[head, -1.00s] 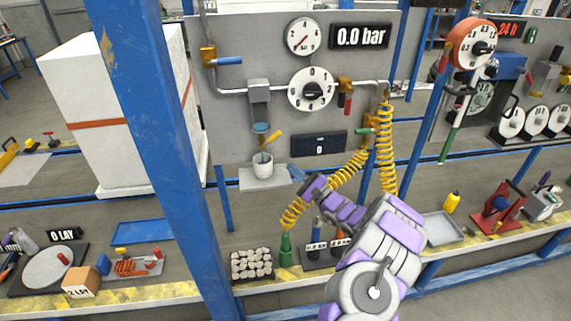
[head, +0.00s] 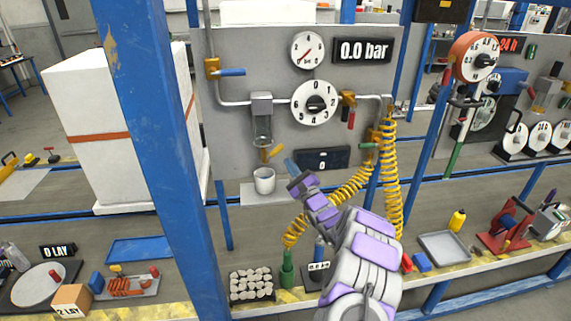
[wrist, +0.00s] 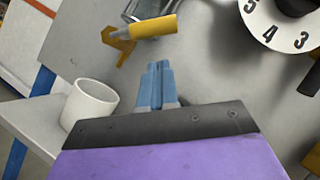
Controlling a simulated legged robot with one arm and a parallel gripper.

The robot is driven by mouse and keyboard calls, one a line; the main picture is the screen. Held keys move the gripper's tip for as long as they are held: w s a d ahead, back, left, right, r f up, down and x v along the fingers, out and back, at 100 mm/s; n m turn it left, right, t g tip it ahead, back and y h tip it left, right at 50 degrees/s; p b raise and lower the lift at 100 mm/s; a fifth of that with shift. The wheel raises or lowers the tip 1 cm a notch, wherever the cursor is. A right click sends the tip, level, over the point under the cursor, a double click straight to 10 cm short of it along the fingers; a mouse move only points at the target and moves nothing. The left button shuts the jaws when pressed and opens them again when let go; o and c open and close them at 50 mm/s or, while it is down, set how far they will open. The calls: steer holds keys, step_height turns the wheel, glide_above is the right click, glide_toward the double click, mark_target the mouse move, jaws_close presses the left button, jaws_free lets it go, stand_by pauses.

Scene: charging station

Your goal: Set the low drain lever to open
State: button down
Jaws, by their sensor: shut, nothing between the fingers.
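The low drain lever, a yellow handle (head: 275,152), sits under the clear bowl (head: 263,128) on the grey panel, above a white cup (head: 264,180). In the head view it slants up to the right. In the wrist view the yellow handle (wrist: 153,27) points right from a yellow bracket (wrist: 120,48), with the cup (wrist: 90,103) at lower left. My gripper (head: 290,164) is shut and empty, just right of and below the lever. In the wrist view its blue fingertips (wrist: 158,66) are below the handle with a visible gap, apparently not touching.
A dial (head: 316,102) and a dark display (head: 322,159) are on the panel to the right. Yellow coiled hoses (head: 390,165) hang right of my arm. A blue post (head: 160,150) stands at left. The cup stands on a small grey shelf (head: 250,198).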

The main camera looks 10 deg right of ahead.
mark_target(277, 150)
steer(key=shift+w+a+r, duration=0.2)
steer(key=shift+a+r, duration=0.6)
steer(key=shift+r, duration=0.3)
